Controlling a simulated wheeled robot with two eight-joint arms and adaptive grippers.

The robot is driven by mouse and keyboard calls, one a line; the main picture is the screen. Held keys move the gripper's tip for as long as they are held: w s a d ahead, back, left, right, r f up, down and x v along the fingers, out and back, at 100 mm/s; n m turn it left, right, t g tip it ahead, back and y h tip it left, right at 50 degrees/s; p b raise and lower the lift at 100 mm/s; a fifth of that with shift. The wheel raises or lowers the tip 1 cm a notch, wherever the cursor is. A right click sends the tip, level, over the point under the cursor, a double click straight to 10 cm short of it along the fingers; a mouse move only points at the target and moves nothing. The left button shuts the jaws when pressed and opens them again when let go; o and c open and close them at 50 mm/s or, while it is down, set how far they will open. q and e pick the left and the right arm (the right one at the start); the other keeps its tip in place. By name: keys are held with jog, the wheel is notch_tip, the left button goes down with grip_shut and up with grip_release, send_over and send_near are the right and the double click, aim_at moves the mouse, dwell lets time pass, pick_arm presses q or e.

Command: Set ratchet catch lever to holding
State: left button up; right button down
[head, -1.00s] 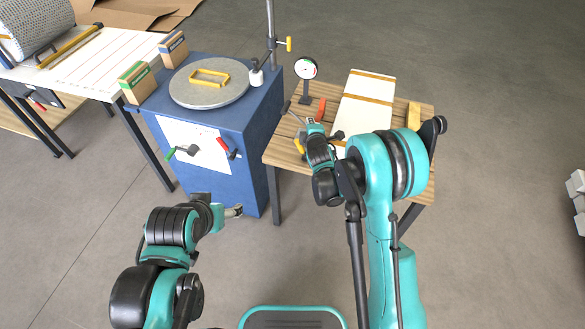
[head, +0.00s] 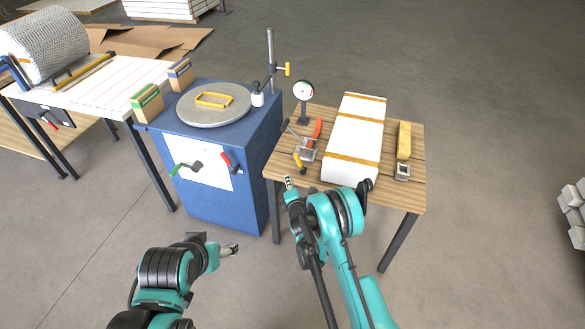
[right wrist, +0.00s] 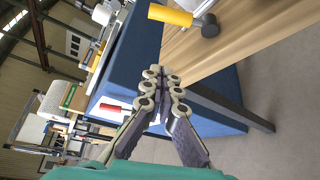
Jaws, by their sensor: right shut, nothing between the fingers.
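On the wooden table (head: 412,190) a metal bracket device (head: 306,152) carries a red-orange lever (head: 318,129) and a short yellow-handled lever (head: 299,161); which is the ratchet catch lever I cannot tell. A yellow handle (right wrist: 170,15) with a dark end shows at the top of the right wrist view. My right gripper (head: 288,183) is shut and empty, just off the table's front-left corner and apart from the levers; its fingers (right wrist: 162,78) meet in the right wrist view. My left gripper (head: 233,249) hangs low before the blue cabinet; its jaw opening is unclear.
The blue cabinet (head: 240,197) has a green-handled crank (head: 183,167) and a red-handled lever (head: 232,163). Its round plate (head: 214,118) bears a yellow frame. A dial gauge (head: 303,90) and a white package (head: 355,140) stand on the wooden table. The floor in front is clear.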

aim_at(299, 163)
jog(key=b+x, duration=0.3)
jog(key=x, duration=0.7)
jog(key=shift+w+f, duration=0.2)
jog(key=shift+f, duration=0.05)
jog(key=d, duration=0.1)
jog(key=r, duration=0.1)
jog(key=d+b, duration=0.1)
jog(key=shift+s+d+r, duration=0.15)
jog(key=shift+s+d, duration=0.15)
jog(key=shift+s+d+r, duration=0.1)
jog(key=shift+d+r, duration=0.2)
jog(key=shift+d, duration=0.25)
pick_arm(q)
notch_tip(299, 163, down, 5)
jog(key=shift+r, duration=0.2)
